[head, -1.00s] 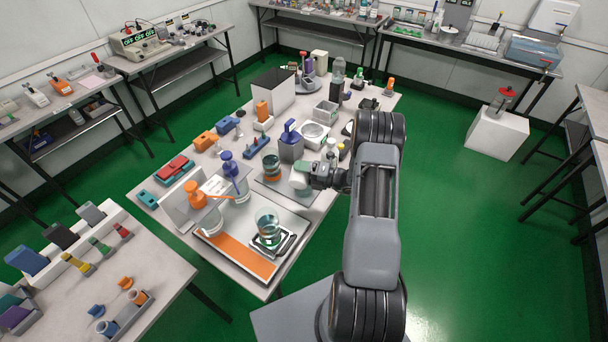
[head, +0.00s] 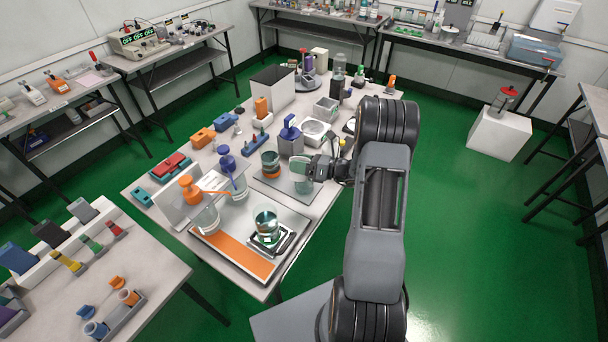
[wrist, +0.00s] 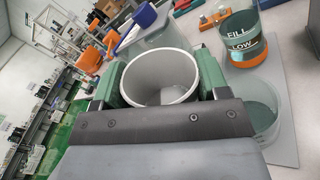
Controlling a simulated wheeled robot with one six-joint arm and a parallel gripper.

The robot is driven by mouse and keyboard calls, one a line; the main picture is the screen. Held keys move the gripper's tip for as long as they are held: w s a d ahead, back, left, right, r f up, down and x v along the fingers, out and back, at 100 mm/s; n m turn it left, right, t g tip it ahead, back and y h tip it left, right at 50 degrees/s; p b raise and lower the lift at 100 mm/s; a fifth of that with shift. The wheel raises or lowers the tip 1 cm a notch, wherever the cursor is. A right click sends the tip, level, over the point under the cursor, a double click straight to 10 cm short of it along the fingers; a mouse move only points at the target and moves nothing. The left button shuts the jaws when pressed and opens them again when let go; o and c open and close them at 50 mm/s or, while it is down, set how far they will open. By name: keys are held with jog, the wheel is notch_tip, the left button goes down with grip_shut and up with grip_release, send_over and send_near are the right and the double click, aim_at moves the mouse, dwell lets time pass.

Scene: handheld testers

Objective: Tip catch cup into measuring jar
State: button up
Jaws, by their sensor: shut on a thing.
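My gripper (wrist: 160,82) is shut on a pale grey, round cup (wrist: 162,75), with a green finger on each side of it. The cup's open mouth faces the wrist camera, and I see no contents in it. In the head view my gripper (head: 314,168) is above the near right part of the table. A clear jar (wrist: 263,108) stands beside and below the gripper in the wrist view. A second jar (wrist: 243,40), marked FILL and LOW with an orange band, stands farther off. It also shows in the head view (head: 271,164), left of the gripper.
A glass beaker (head: 265,222) stands on a dark-framed stand at the front. Orange (head: 191,188) and blue (head: 226,160) pump tops stand at left. A blue-topped grey block (head: 290,140) is behind the gripper. Open green floor (head: 470,230) is on the right.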

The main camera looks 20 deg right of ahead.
jog(key=n, duration=0.1)
jog(key=r+n+b, duration=0.1)
jog(key=n, duration=0.1)
jog(key=shift+s+a+r+n, duration=0.1)
jog(key=shift+s+r+n, duration=0.05)
jog(key=shift+r+n, duration=0.15)
jog(key=shift+r+p, duration=1.85)
jog(key=shift+r, duration=0.75)
